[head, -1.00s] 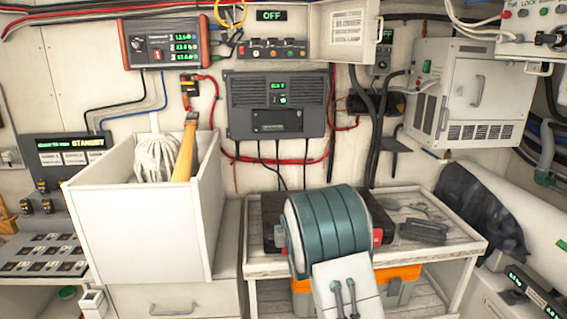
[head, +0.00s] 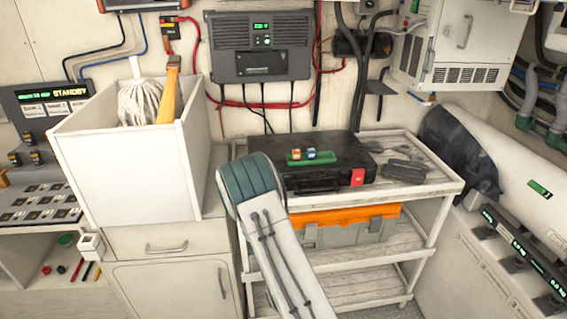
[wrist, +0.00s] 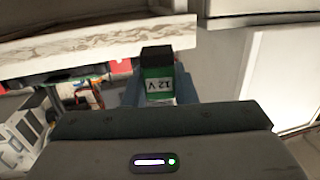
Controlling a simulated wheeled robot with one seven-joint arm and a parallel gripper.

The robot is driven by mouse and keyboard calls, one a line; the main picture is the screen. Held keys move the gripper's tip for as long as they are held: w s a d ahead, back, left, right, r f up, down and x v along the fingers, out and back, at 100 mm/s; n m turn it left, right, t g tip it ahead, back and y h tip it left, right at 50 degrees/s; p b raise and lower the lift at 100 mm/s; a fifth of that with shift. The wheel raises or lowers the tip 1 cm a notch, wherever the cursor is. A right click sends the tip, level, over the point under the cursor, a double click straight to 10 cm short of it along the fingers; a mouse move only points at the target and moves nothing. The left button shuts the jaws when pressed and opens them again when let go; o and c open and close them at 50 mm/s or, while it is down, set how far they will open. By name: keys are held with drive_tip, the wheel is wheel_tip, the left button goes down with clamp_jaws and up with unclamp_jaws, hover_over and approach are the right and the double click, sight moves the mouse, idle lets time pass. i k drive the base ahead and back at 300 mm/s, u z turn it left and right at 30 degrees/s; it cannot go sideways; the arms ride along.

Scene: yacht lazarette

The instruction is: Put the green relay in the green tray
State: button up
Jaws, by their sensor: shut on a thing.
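The green relay (wrist: 158,82), a small block with a black top and a green label reading 12 V, is held between the blue-grey fingers of my gripper (wrist: 159,92) in the wrist view. In the head view my own arm hides the gripper and the relay. A small green tray (head: 296,161) lies on the black case on top of the cart. An orange-and-white block (head: 296,154) and a blue-and-white block (head: 311,153) sit in it. My arm is to the left of the tray and lower in the picture.
The black case (head: 330,180) lies on the wooden cart (head: 425,187), beside a dark brush (head: 405,168). An orange-lidded toolbox (head: 345,232) is on the shelf below. A white bin (head: 125,165) with mop and wooden handle stands left. Wall wiring hangs behind.

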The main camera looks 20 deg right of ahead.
sight(325, 158)
drive_tip(key=u, duration=1.65)
drive_tip(key=k, duration=1.45)
drive_tip(key=z, duration=1.95)
drive_tip(key=i, duration=1)
drive_tip(key=u, duration=0.05)
